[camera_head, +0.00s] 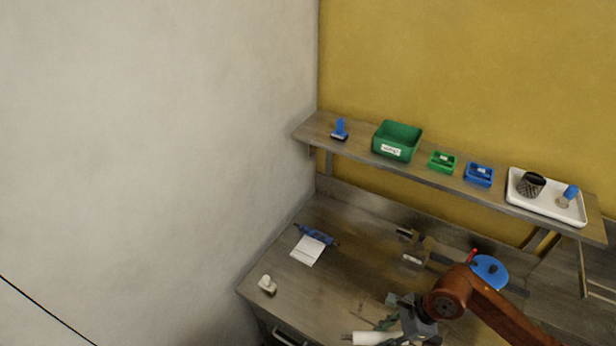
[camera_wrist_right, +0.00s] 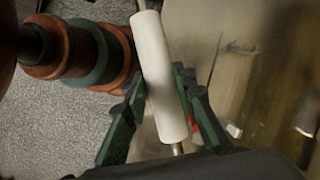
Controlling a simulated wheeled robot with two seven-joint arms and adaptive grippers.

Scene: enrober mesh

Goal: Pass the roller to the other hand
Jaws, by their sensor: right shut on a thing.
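The roller is a white cylinder with thin metal ends. In the head view the white roller (camera_head: 372,339) shows at the bottom edge, partly cut off. In the right wrist view the roller (camera_wrist_right: 160,75) lies lengthwise between the green fingers. My right gripper (camera_head: 385,323) is shut on it; the same gripper (camera_wrist_right: 161,92) has a finger on each side of the roller in the wrist view. My left gripper is not in view. A brown and green arm link, apparently mine, shows at the left of the right wrist view.
A wooden bench (camera_head: 330,290) holds a blue tool (camera_head: 312,233), a white sheet (camera_head: 307,251), a small pale object (camera_head: 267,285) and a blue round item (camera_head: 490,271). The shelf above carries a green bin (camera_head: 397,137), small trays and a white tray (camera_head: 518,199). The bench's left middle is clear.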

